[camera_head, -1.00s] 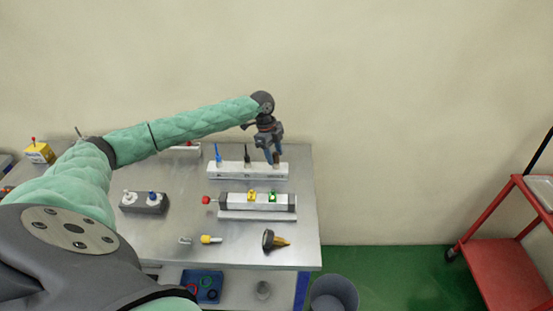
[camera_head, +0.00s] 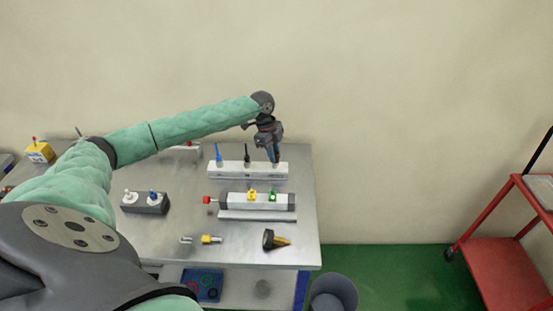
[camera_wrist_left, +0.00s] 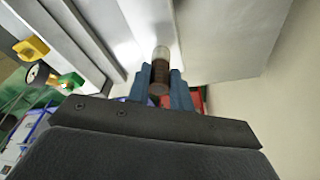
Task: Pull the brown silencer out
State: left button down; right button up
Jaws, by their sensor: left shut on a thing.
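My left gripper (camera_head: 275,160) points down at the right end of the white block (camera_head: 225,171) at the back of the table. In the left wrist view its blue fingers (camera_wrist_left: 160,88) are shut on the brown silencer (camera_wrist_left: 160,72), one finger on each side. The silencer's far end looks pale and lies against the bright block; I cannot tell how deep it sits. In the head view the fingers hide most of the silencer. A blue silencer (camera_head: 219,154) and a black one (camera_head: 247,155) stand upright on the same block. My right gripper is not in view.
A white cylinder unit (camera_head: 235,202) with yellow and green fittings lies in front of the block. A grey box (camera_head: 143,203) stands to the left. A yellow fitting (camera_head: 211,239) and a dark-and-brass part (camera_head: 277,240) lie near the front edge. The wall is behind.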

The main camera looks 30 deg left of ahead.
pick_arm(q)
jog(key=shift+r, duration=0.2)
jog(key=shift+r+p, duration=0.35)
jog(key=shift+p, duration=0.1)
jog(key=shift+d+p+v, duration=0.25)
jog(key=shift+p+v, duration=0.75)
jog(key=shift+v, duration=0.05)
jog(key=shift+d+p+v, duration=0.15)
jog(key=shift+p+v, duration=0.35)
jog(key=shift+v, duration=0.2)
jog(key=shift+d+p+v, duration=0.2)
jog(key=shift+p+v, duration=0.3)
jog(key=shift+v, duration=0.2)
jog(key=shift+d+v, duration=0.15)
jog(key=shift+v, duration=0.4)
jog(key=shift+d+v, duration=0.15)
jog(key=shift+v, duration=0.45)
